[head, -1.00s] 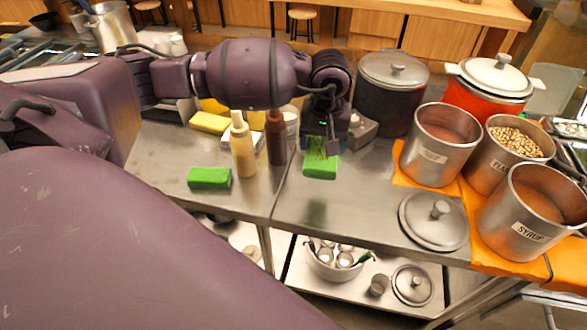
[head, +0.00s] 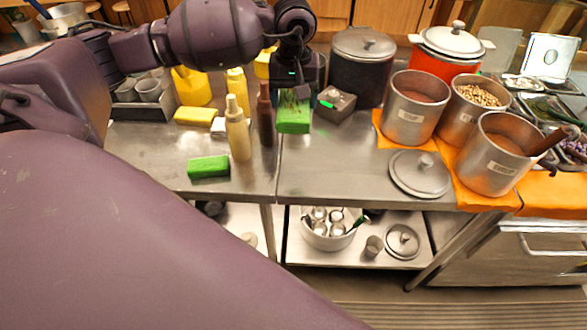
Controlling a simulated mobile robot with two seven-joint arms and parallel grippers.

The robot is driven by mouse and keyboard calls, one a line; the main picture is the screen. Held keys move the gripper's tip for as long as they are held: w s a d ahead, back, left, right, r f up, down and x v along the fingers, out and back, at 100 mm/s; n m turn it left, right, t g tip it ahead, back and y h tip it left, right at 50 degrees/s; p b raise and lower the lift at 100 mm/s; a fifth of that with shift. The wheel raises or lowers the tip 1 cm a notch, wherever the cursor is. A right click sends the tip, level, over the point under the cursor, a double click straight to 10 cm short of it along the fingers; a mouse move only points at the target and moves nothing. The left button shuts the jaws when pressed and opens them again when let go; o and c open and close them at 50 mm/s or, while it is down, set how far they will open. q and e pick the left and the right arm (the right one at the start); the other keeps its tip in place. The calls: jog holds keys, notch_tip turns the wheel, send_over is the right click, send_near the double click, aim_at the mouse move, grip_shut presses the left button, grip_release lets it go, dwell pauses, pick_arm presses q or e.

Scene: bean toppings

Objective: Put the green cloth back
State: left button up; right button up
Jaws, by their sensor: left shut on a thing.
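My left gripper (head: 294,96) points down over the middle of the steel counter and is shut on a green cloth (head: 294,124), a folded block shape. I cannot tell whether the cloth touches the counter or hangs just above it. A second green folded block (head: 208,167) lies on the counter to the left, nearer the front edge. The held cloth is just right of a brown bottle (head: 266,115) and left of a small grey box (head: 336,104). My right gripper is not in view.
A tan bottle (head: 238,133) and yellow block (head: 199,116) stand left of the gripper. A dark pot (head: 361,70), steel pots (head: 414,115) on orange cloths, and a loose lid (head: 419,174) are right. The counter's front middle (head: 325,170) is clear.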

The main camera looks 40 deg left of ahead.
pick_arm(q)
jog(key=p, duration=0.1)
send_over(294, 169)
notch_tip(294, 169, down, 14)
jog(key=shift+s+f, duration=0.1)
jog(key=shift+f, duration=2.85)
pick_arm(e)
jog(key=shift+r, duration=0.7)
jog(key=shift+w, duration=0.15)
pick_arm(q)
jog(key=shift+f, duration=0.2)
jog(key=o, duration=0.8)
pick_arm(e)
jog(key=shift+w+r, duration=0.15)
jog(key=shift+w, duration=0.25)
pick_arm(q)
jog(key=shift+r, duration=0.15)
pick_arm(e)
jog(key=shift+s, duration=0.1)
